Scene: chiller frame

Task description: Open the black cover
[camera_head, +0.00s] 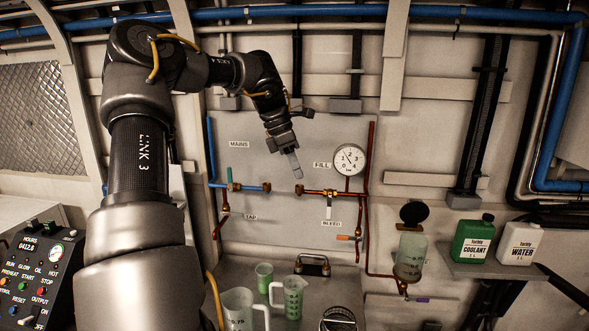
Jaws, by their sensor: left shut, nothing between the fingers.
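The black cover (413,212) is a round dark disc at the right of the head view. It stands raised above the top of a translucent container (410,256) on the wall, with its round face towards me. A small dark piece below it meets the container's rim; the hinge detail is too small to tell. My left gripper (296,170) is shut and empty. It points down in front of the wall panel, left of the gauge and well to the left of the cover, touching nothing that I can see. My right gripper is not in view.
A pressure gauge (349,159) and copper pipes with valves lie between my left gripper and the container. A green coolant bottle (473,241) and white water bottle (519,244) stand on a shelf at right. Measuring jugs (290,297) stand below. A control box (38,272) is at left.

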